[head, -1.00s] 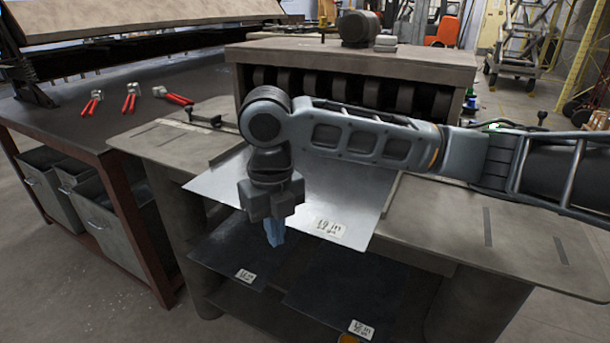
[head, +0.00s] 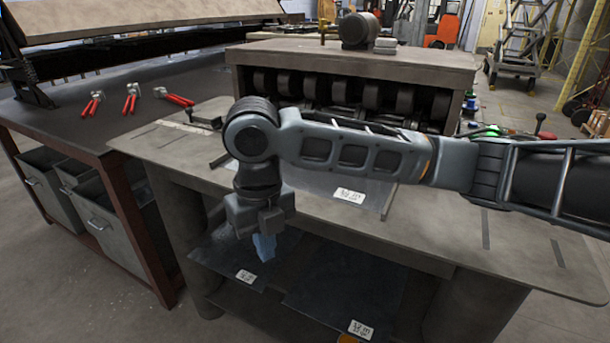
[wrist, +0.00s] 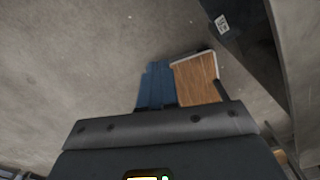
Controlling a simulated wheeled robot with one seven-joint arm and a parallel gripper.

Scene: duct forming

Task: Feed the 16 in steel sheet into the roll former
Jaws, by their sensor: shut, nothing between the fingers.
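The steel sheet (head: 376,200) with a white label lies flat on the roll former's feed table (head: 450,225). Its near edge is at the table's front and its far part runs toward the rollers of the roll former (head: 350,70). My arm hides much of the sheet, and I cannot tell how far it reaches between the rollers. The label's writing is blurred. My gripper (head: 264,247) points down in front of the table's front edge, apart from the sheet. It is shut and empty. Its blue fingers also show in the wrist view (wrist: 157,85).
Two darker labelled sheets, one left (head: 235,255) and one right (head: 340,285), lie on the shelf under the table. Red-handled snips (head: 130,97) lie on the workbench (head: 60,115) at left. Open concrete floor (head: 90,290) is in front.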

